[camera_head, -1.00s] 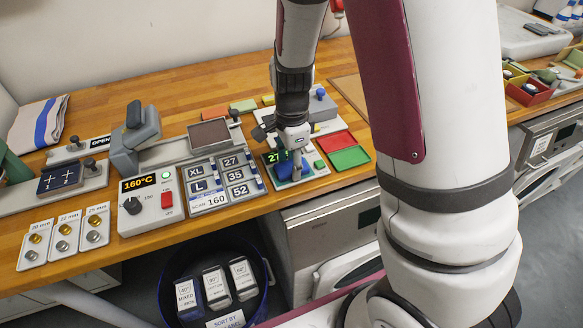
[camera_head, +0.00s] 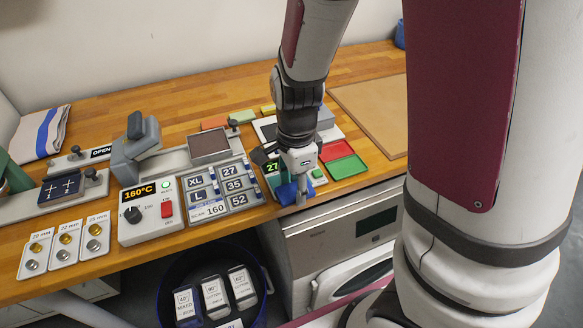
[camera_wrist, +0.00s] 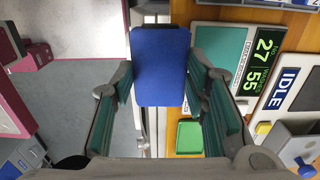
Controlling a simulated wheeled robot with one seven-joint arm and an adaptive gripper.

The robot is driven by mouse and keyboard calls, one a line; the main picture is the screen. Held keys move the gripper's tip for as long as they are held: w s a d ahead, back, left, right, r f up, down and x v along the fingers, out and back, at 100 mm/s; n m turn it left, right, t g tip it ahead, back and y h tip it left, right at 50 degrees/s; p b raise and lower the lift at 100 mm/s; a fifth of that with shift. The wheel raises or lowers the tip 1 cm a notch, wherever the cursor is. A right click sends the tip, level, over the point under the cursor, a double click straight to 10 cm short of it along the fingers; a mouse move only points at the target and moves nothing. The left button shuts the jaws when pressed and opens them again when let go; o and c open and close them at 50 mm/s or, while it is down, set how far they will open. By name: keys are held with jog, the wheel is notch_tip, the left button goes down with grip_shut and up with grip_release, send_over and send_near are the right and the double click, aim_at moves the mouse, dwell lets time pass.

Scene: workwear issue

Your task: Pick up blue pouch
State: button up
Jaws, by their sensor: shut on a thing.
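The blue pouch (camera_wrist: 160,66) fills the space between the fingers of my gripper (camera_wrist: 160,90) in the wrist view. Both green-padded fingers are at its sides, and it is held upright in the picture. In the head view the pouch (camera_head: 287,193) shows as a small blue patch at the tips of my gripper (camera_head: 296,190), near the front edge of the bench. My gripper is shut on it. Part of the pouch is hidden behind the fingers in the head view.
A green tray (camera_head: 346,167) and a red tray (camera_head: 334,150) lie right of my gripper. A size board (camera_head: 220,188) and a heat controller (camera_head: 150,212) stand to the left. Below the bench edge are a grey machine (camera_head: 345,235) and a blue bin (camera_head: 262,268) with labelled blocks.

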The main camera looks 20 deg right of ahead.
jog(key=s+a+p, duration=0.1)
jog(key=s+p, duration=0.3)
jog(key=s, duration=0.4)
jog(key=shift+a+r+p, duration=0.35)
jog(key=shift+a+r, duration=0.05)
jog(key=shift+r, duration=0.05)
